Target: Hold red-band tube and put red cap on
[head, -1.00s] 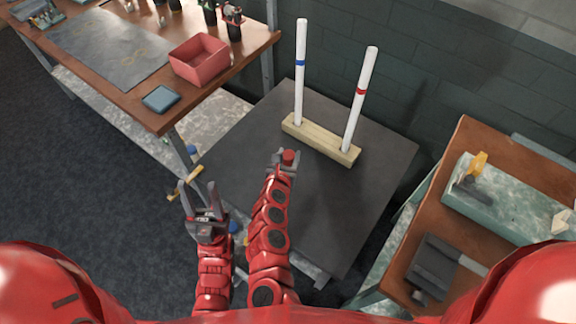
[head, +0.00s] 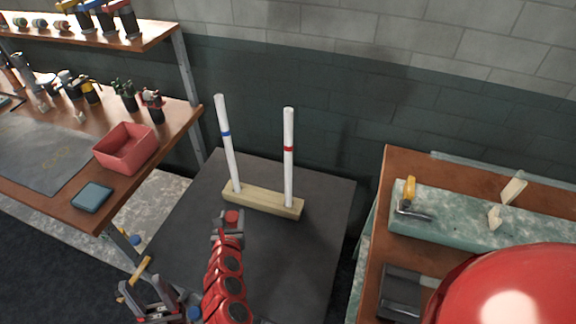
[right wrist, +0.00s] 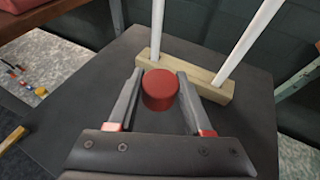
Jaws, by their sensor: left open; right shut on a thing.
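The red-band tube (head: 289,165) stands upright in the right end of a wooden block (head: 262,201) on a dark table. A blue-band tube (head: 229,150) stands at the block's left end, leaning slightly. My right gripper (head: 230,219) is shut on the red cap (head: 232,215), in front of the block's left part and apart from both tubes. The red cap also shows between the fingers in the right wrist view (right wrist: 160,89); there the tubes' upper parts are cut off. My left gripper (head: 140,287) is open and empty at the lower left, partly dark against the floor.
A wooden bench on the left holds a pink bin (head: 126,150), a blue box (head: 92,197) and several tools. A bench on the right holds a green-grey slab (head: 470,218) with a yellow-handled tool (head: 411,190). The dark table (head: 300,240) has bare room around the block.

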